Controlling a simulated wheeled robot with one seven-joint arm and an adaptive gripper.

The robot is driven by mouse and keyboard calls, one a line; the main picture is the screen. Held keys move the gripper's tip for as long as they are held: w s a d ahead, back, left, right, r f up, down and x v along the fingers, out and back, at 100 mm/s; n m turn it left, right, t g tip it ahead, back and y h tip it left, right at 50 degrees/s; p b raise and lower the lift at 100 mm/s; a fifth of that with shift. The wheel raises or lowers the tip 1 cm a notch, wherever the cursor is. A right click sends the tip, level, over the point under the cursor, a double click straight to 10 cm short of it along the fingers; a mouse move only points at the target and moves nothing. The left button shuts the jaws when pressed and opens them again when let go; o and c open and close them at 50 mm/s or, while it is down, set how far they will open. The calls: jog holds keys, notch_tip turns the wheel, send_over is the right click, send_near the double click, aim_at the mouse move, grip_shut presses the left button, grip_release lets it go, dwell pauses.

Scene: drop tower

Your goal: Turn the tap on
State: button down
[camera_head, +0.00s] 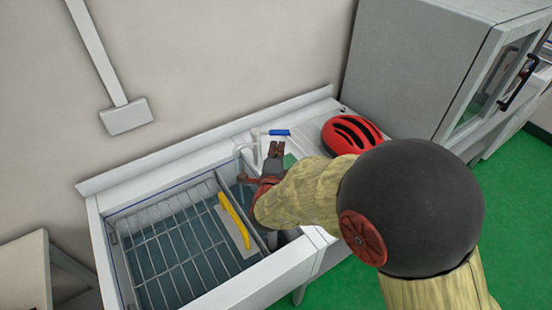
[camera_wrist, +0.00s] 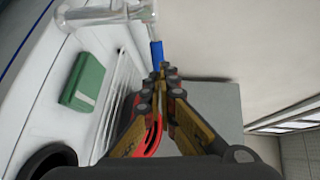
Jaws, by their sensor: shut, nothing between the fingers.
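The tap (camera_head: 257,141) stands at the back of the sink unit, pale and partly hidden by my gripper. Its blue lever (camera_head: 280,132) points to the right. In the wrist view the tap body (camera_wrist: 115,17) is at the top and the blue lever (camera_wrist: 157,52) runs down toward my fingertips. My gripper (camera_head: 276,149) is shut and empty, just in front of the blue lever. In the wrist view its fingertips (camera_wrist: 166,72) overlap the lever's lower end; I cannot tell whether they touch it.
The sink basin has a wire rack (camera_head: 165,245) and a yellow-handled flat tool (camera_head: 233,220). A red helmet (camera_head: 350,134) sits right of the tap, near a grey cabinet (camera_head: 415,65). A green block (camera_wrist: 82,82) lies on the white drainer. The wall is close behind.

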aim_at(279, 134)
jog(key=b+x, duration=0.1)
jog(key=x, duration=0.5)
jog(key=shift+w+f, duration=0.1)
jog(key=shift+w, duration=0.05)
